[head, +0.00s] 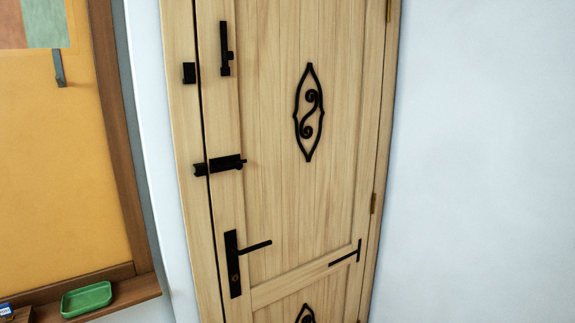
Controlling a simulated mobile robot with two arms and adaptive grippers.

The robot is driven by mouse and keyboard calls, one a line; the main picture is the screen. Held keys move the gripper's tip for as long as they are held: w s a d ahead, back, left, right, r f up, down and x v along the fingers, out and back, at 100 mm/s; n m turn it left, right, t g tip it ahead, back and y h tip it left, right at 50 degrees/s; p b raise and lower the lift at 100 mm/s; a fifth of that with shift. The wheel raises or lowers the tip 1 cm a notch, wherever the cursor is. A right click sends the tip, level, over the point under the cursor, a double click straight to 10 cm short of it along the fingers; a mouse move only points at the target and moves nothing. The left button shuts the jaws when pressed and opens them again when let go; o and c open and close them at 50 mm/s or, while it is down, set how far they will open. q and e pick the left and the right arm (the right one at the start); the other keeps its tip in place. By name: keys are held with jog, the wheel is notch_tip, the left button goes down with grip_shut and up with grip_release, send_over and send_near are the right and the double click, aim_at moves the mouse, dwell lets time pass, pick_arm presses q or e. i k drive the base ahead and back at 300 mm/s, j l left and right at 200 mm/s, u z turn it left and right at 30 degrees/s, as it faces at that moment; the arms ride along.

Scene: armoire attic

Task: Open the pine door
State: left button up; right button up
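The pine door (270,130) fills the middle of the head view and appears shut in its frame. A black lever handle (256,246) on a tall plate (234,264) sits low on its left side, with the lever pointing right. A black bolt (221,165) lies across the gap between door and frame. Higher up, a black upright latch piece (226,50) is on the door, and a small black catch (189,73) is on the frame. Neither of my grippers is in view.
A black T-shaped bar (346,255) sits low on the door's right side. To the left hangs an orange board (62,150) in a brown frame, with a green tray (86,299) on its ledge (135,289). The white wall (480,160) at right is bare.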

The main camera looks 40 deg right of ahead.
aim_at(299, 101)
jog(key=z, duration=0.85)
